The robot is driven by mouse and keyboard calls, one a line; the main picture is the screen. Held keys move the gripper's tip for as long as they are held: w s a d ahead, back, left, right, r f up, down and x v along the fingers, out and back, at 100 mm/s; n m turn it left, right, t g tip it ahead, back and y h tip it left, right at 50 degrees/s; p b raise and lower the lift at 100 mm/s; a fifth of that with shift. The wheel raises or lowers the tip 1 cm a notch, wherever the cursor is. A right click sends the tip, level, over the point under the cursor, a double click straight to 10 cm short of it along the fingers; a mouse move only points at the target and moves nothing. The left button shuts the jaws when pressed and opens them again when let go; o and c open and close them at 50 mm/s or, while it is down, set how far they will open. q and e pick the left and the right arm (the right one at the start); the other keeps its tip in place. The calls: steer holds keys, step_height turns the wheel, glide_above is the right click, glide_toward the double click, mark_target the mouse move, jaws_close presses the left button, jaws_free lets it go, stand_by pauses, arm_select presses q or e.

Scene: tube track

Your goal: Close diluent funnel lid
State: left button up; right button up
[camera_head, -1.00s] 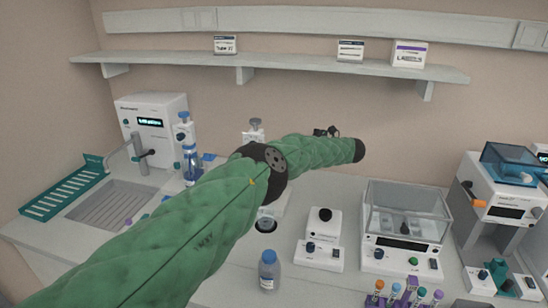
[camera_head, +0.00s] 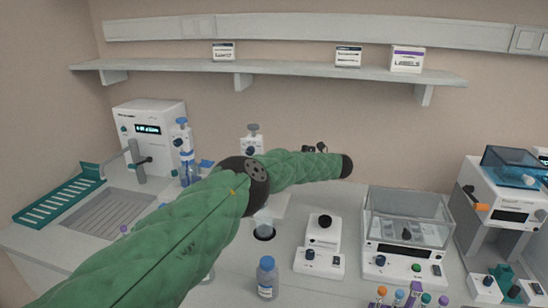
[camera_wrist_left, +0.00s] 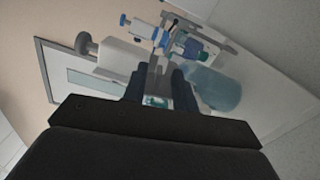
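My left arm's green sleeve crosses the head view from the lower left; my left gripper itself is hidden there. In the left wrist view the dark fingers of my left gripper (camera_wrist_left: 162,74) stand apart with a gap between them. A translucent blue rounded piece (camera_wrist_left: 217,90) lies just right of the fingers, apart from them; I cannot tell whether it is the diluent funnel or its lid. A white-and-blue dispenser (camera_wrist_left: 150,27) lies beyond the fingertips. In the head view a blue-and-white dispenser (camera_head: 183,150) stands left of the arm. My right gripper is not seen.
A white instrument (camera_head: 150,122) and a sink (camera_head: 108,210) are at the left. A blue-capped bottle (camera_head: 266,278) stands in front of the arm. A balance with a clear cover (camera_head: 408,215) and a blue-lidded device (camera_head: 512,170) stand at the right. A shelf (camera_head: 290,75) runs above.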

arm_select(q)
steer(key=shift+p+x, duration=0.5)
steer(key=shift+x, duration=1.55)
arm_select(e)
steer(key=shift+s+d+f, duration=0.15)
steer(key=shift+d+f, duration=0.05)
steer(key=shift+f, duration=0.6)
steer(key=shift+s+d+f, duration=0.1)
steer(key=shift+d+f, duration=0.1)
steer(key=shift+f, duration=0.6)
arm_select(q)
jaws_close()
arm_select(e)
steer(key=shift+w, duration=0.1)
